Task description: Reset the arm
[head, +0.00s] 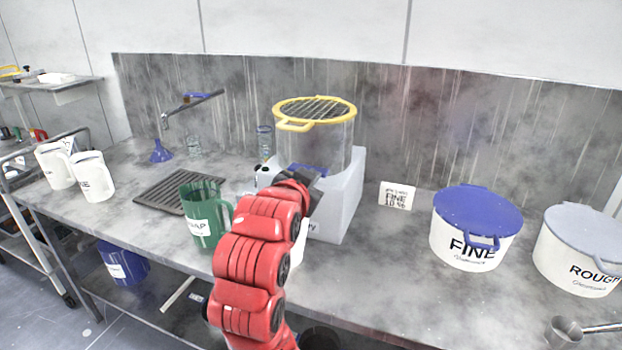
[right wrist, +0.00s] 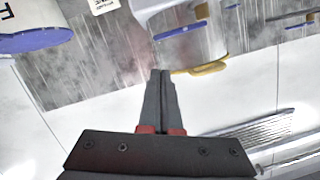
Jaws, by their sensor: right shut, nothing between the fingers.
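My right arm, red with dark joints, reaches up from the bottom middle of the head view. Its dark gripper (head: 308,182) is in front of the grey machine (head: 345,195) with a clear drum and a yellow-rimmed grid lid (head: 315,110). In the right wrist view the two gripper fingers (right wrist: 160,78) are pressed together with nothing between them. That view is turned over, with the machine's drum and yellow rim beyond the fingertips. I cannot tell the exact gap between the fingertips and the machine. My left gripper is in neither view.
A green jug (head: 203,215) stands left of my arm, by a dark drain grid (head: 170,190). White jugs (head: 93,177) are farther left. A blue-lidded FINE tub (head: 470,245) and a grey-lidded ROUGH tub (head: 580,260) stand right.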

